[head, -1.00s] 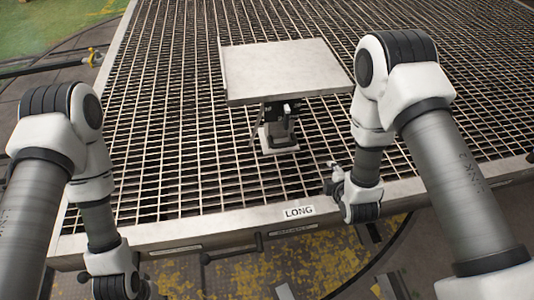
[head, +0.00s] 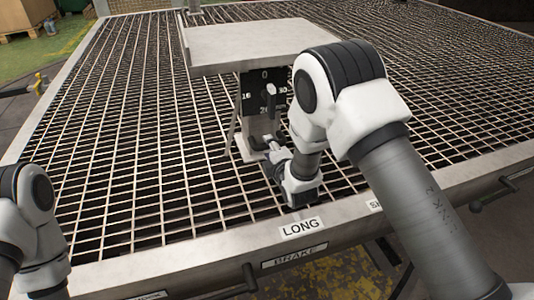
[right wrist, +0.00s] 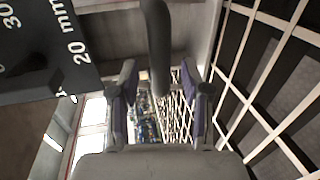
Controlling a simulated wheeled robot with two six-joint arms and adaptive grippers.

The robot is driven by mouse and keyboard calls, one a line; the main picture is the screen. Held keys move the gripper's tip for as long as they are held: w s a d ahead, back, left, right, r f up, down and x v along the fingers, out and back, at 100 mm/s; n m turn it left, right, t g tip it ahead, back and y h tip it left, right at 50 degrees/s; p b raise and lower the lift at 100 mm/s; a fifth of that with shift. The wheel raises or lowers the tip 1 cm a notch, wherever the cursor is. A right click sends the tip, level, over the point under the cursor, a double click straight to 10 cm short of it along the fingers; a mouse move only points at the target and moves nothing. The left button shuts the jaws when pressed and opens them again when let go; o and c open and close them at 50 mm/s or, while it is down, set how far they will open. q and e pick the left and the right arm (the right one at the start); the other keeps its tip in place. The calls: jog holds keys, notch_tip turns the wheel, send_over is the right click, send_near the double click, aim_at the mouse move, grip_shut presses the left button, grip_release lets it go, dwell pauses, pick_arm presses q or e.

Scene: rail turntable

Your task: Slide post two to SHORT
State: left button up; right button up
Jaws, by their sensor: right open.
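A metal post (head: 258,115) stands on the grating under a flat grey plate. Its black scale plate (head: 250,85) has white numbers, and "20 mm" also shows on it in the right wrist view (right wrist: 60,50). A grey lever (head: 271,98) hangs in front of the scale. My right gripper (head: 270,148) is open at the post's foot. In the right wrist view a grey rod (right wrist: 157,45) reaches down between the open fingers; contact cannot be told. The LONG label (head: 301,228) is on the front rim; another label starting with S (head: 375,205) is partly hidden by my right arm. My left gripper is out of view.
The grating table (head: 130,190) is largely open to the left of the post. The flat plate (head: 250,43) overhangs the scale. A BRAKE label (head: 294,256) and a dark handle (head: 250,277) are at the front edge. My right arm covers the right side.

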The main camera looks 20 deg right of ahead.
jog(key=shift+x, duration=0.8)
jog(key=shift+w+f+b, duration=0.15)
jog(key=shift+w+b, duration=0.15)
jog(key=shift+w, duration=0.1)
grip_shut()
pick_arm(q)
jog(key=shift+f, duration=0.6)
pick_arm(e)
jog(key=shift+d, duration=0.1)
jog(key=d+p, duration=0.2)
jog(key=d, duration=0.6)
jog(key=d+p, duration=0.3)
jog(key=d, duration=0.4)
jog(key=d+p, duration=0.2)
jog(key=d, duration=0.6)
jog(key=shift+w+d, duration=0.35)
jog(key=shift+d, duration=0.65)
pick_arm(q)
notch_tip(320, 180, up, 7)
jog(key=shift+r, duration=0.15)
